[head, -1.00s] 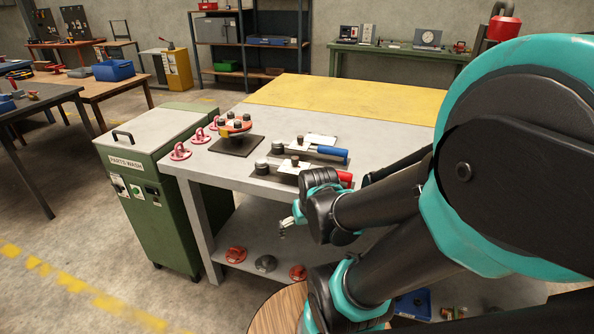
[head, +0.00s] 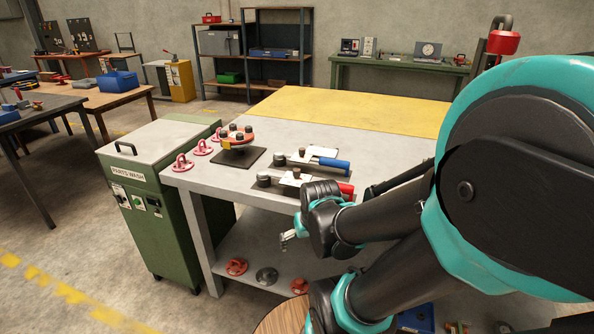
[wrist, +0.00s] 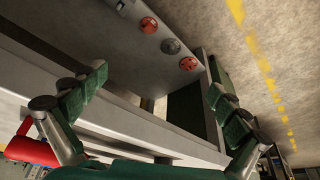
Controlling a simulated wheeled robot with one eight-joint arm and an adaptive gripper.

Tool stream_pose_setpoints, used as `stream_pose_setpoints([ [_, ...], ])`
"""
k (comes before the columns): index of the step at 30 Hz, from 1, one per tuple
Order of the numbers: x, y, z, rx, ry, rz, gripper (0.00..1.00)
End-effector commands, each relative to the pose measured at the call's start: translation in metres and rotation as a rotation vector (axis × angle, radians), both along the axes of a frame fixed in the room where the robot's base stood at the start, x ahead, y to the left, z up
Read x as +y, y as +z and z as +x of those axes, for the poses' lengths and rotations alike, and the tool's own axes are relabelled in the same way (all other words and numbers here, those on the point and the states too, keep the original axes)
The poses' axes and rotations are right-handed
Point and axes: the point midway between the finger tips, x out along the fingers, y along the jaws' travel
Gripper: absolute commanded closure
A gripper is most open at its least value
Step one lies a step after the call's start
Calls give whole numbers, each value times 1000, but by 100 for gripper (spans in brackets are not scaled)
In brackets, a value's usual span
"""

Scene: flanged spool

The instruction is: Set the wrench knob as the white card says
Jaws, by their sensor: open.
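Two wrenches lie on dark mats on the grey bench top (head: 215,175): one with a blue handle (head: 333,163), and nearer me one with a red handle (head: 346,188). Their knobs are too small to make out a setting. A white card (head: 323,151) lies by the blue wrench, and another pale card (head: 294,178) by the red one. I cannot read any writing. My gripper (head: 287,240) hangs in front of the bench's near edge, apart from both wrenches. In the wrist view my gripper (wrist: 152,103) is open and empty. My arm covers the bench to the right.
A red flanged piece with dark knobs (head: 236,136) stands on a dark mat. Several red handled cups (head: 182,162) line the bench's left edge. Red and grey discs (head: 267,276) lie on the lower shelf. A green parts-wash cabinet (head: 150,205) stands left. The yellow bench section (head: 345,111) is clear.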

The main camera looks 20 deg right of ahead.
Motion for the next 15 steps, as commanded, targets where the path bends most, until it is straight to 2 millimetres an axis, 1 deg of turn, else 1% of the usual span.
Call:
stream_pose_setpoints([
  [1, 0, 1, 2, 2, 1, 0, 10],
  [2, 0, 3, 5, 4, 3, -1, 14],
  [4, -1, 13, 17, 16, 11, -6, 22],
  [5, -2, 20, 25, 25, 15, -8, 26],
  [7, -3, 42, 50, 54, 33, -17, 35],
  [8, -4, 53, 62, 69, 42, -22, 38],
  [9, -6, 70, 80, 91, 56, -27, 43],
  [11, -9, 98, 106, 127, 79, -36, 51],
  [12, -11, 117, 122, 151, 94, -41, 56],
  [14, -14, 146, 145, 187, 117, -48, 56],
  [15, -16, 165, 158, 212, 133, -52, 56],
])
